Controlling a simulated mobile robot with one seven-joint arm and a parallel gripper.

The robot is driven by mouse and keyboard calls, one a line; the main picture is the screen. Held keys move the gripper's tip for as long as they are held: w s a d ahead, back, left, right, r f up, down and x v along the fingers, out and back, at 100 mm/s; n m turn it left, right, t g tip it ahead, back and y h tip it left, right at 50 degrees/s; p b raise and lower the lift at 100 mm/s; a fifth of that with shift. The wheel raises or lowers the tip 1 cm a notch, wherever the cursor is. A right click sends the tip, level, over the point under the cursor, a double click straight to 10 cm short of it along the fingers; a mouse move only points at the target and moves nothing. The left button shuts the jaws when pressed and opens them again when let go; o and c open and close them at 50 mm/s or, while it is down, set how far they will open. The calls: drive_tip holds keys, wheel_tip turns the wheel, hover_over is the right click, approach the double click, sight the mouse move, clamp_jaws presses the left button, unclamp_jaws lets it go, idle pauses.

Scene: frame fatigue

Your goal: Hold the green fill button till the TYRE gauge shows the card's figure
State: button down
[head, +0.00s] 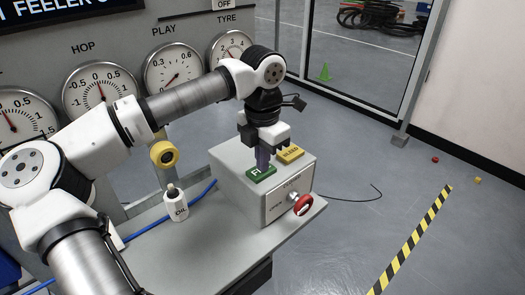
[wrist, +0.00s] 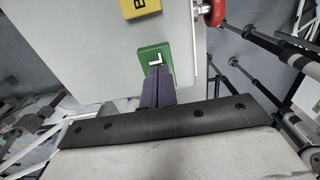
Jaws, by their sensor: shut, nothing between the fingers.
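The green fill button (head: 261,173) is on top of a grey box (head: 235,188) at the bench's right end. My gripper (head: 262,165) is shut and empty, pointing down, its purple fingertips at the green button. In the wrist view the fingertips (wrist: 157,72) overlap the lower part of the green button (wrist: 151,53); I cannot tell whether it is pressed in. The TYRE gauge (head: 231,46) is at the right end of the gauge row, its lower part partly hidden by my arm; its exact reading is too small to tell. I cannot make out a card with a figure.
A red valve knob (head: 302,204) is on the box's front. A white oil bottle (head: 176,206) stands left of the box. Several other gauges line the panel.

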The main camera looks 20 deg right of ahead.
drive_tip(key=shift+f+b, duration=0.8)
drive_tip(key=shift+b, duration=0.1)
drive_tip(key=shift+s+a+f, duration=0.1)
drive_tip(key=shift+s+f, duration=0.05)
drive_tip(key=shift+f, duration=0.05)
drive_tip(key=shift+s+f, duration=0.1)
idle(1.0)
idle(1.7)
drive_tip(key=shift+r, duration=0.45)
wheel_tip(320, 180, up, 14)
drive_tip(key=shift+w+p, duration=0.2)
drive_tip(key=shift+p, duration=0.1)
